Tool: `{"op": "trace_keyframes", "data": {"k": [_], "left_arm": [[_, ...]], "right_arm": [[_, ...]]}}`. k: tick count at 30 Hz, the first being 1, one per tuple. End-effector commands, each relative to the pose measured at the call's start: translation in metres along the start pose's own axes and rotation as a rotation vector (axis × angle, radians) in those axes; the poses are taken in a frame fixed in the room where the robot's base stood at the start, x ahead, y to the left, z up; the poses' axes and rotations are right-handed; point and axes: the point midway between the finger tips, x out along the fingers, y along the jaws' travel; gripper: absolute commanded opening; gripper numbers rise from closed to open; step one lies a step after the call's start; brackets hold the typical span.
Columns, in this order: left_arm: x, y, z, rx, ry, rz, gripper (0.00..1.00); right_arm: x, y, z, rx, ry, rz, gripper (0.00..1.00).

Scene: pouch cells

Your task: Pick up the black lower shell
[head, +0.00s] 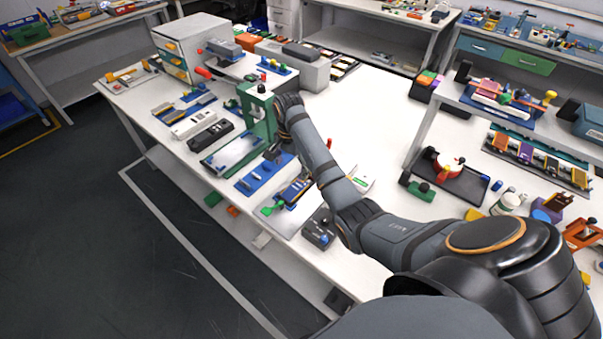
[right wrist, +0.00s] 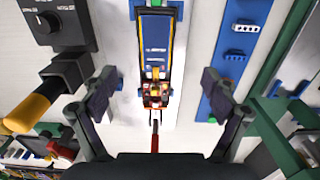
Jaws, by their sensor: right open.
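A long black shell-like part (head: 211,136) lies on the left part of the white bench in the head view, beside a similar white part (head: 193,123). I take it to be the black lower shell; I do not make it out in the right wrist view. My right gripper (head: 274,150) is by the green press frame, to the right of the black part and apart from it. In the right wrist view the right gripper (right wrist: 157,95) is open, with nothing held between its fingers. My left gripper is not in view.
The green press frame (head: 258,116) stands close to my right arm. A blue plate (head: 262,177), a dark device with a yellow edge (right wrist: 157,45) and a black knob box (right wrist: 45,25) lie below the gripper. The bench beyond my arm has clear room.

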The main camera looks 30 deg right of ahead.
Motion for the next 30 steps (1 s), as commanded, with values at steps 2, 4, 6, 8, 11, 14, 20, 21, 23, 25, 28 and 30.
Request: {"op": "trace_keyframes", "data": {"k": [2,4,6,8,11,14,20,21,23,25,28,30], "left_arm": [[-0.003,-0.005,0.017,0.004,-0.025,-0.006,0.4],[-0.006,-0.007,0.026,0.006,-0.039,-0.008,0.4],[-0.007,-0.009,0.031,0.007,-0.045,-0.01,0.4],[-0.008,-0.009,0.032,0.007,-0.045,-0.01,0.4],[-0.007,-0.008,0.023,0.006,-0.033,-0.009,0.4],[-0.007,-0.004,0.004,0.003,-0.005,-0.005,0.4],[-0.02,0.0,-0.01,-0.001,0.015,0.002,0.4],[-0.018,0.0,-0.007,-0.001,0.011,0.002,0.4],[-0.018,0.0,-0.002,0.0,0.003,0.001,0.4],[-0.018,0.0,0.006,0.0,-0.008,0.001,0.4],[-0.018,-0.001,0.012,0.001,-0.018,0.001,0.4],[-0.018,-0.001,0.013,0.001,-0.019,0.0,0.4]], "right_arm": [[0.011,0.001,0.001,0.0,-0.003,0.005,0.87],[0.025,0.002,0.001,-0.001,-0.003,0.005,0.87],[0.036,0.001,0.001,-0.001,-0.003,0.004,0.87],[0.044,0.001,0.001,-0.001,-0.002,0.003,0.87],[0.05,0.001,0.001,-0.001,-0.001,0.002,0.87],[0.052,0.001,0.001,-0.001,-0.001,0.001,0.87],[0.08,0.004,0.01,-0.001,-0.003,0.005,0.87],[0.088,0.004,0.009,-0.001,-0.002,0.005,0.87],[0.096,0.004,0.009,-0.001,-0.002,0.004,0.87],[0.101,0.003,0.008,-0.001,-0.001,0.002,0.87],[0.103,0.003,0.008,-0.001,-0.001,0.002,0.87],[0.103,0.003,0.008,-0.001,0.0,0.001,0.87]]}}
